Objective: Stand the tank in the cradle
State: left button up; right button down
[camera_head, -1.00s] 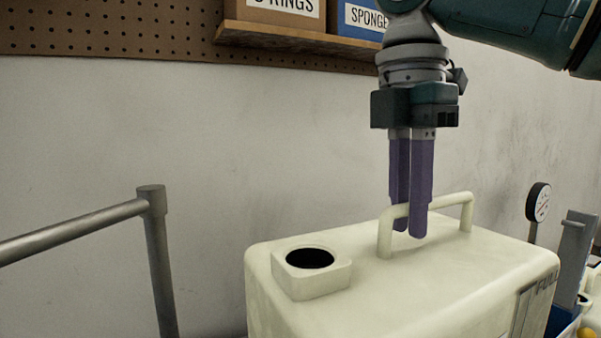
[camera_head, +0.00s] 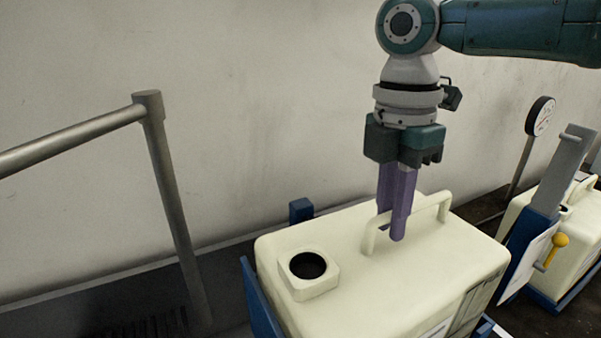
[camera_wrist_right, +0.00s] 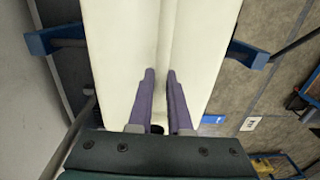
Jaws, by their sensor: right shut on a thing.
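The cream tank (camera_head: 400,270) stands roughly upright, with an open round filler neck (camera_head: 308,268) on top. My right gripper (camera_head: 393,232) is shut on the tank's top handle (camera_head: 432,207), its purple fingers pointing down. The blue cradle (camera_head: 262,305) shows along the tank's left side, with a blue post (camera_head: 301,210) behind it. In the right wrist view the tank (camera_wrist_right: 115,45) lies between blue cradle parts (camera_wrist_right: 52,40) on both sides. The tank's bottom is hidden, so I cannot tell whether it is fully seated. My left gripper is out of view.
A second cream tank (camera_head: 578,240) stands at the right in a blue holder, with a grey upright (camera_head: 563,170) and a yellow knob (camera_head: 560,240). A round gauge (camera_head: 540,117) stands behind. A grey metal rail (camera_head: 170,190) is at the left, before a bare wall.

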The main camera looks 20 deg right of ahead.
jog(key=shift+w, duration=0.1)
jog(key=c, duration=1.3)
grip_release()
jog(key=o, duration=0.5)
jog(key=shift+c, duration=0.2)
notch_tip(320, 180, up, 12)
jog(key=b, duration=0.2)
jog(key=shift+w, duration=0.3)
